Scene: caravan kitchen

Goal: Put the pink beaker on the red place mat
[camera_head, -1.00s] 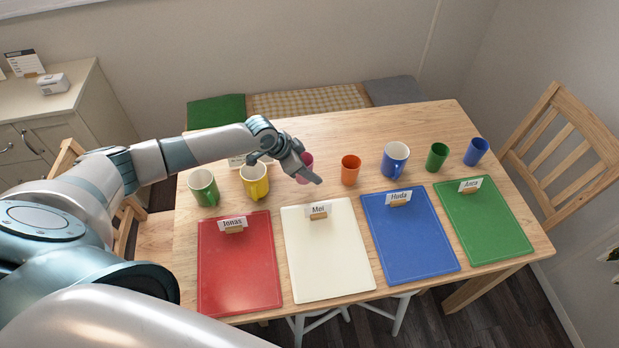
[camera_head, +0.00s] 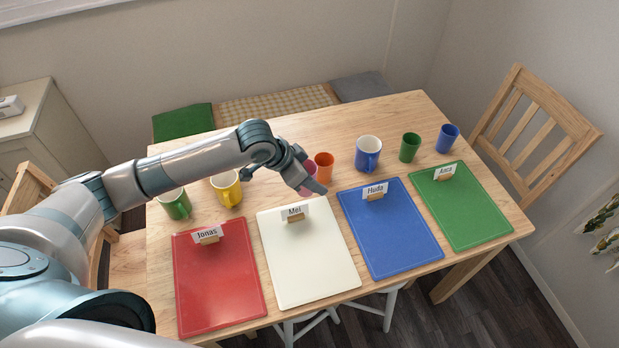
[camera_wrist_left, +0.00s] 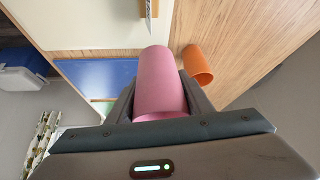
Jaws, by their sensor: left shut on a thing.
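The pink beaker (camera_head: 311,167) is held between the fingers of my left gripper (camera_head: 312,187), which partly hide it in the head view. In the left wrist view the pink beaker (camera_wrist_left: 160,85) fills the space between the shut fingers. It appears raised, but its height above the table is hard to judge. The red place mat (camera_head: 220,285) lies at the table's front left with a card reading Jonas; it is bare otherwise. My left gripper is to the right of it and farther back, near the cream mat's back right corner. My right gripper is not in view.
An orange beaker (camera_head: 324,160) stands close behind the held beaker. Yellow (camera_head: 226,188) and green (camera_head: 175,205) mugs stand behind the red mat. The cream (camera_head: 310,262), blue (camera_head: 390,235) and green mats carry name cards. A blue mug (camera_head: 368,150) stands farther right.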

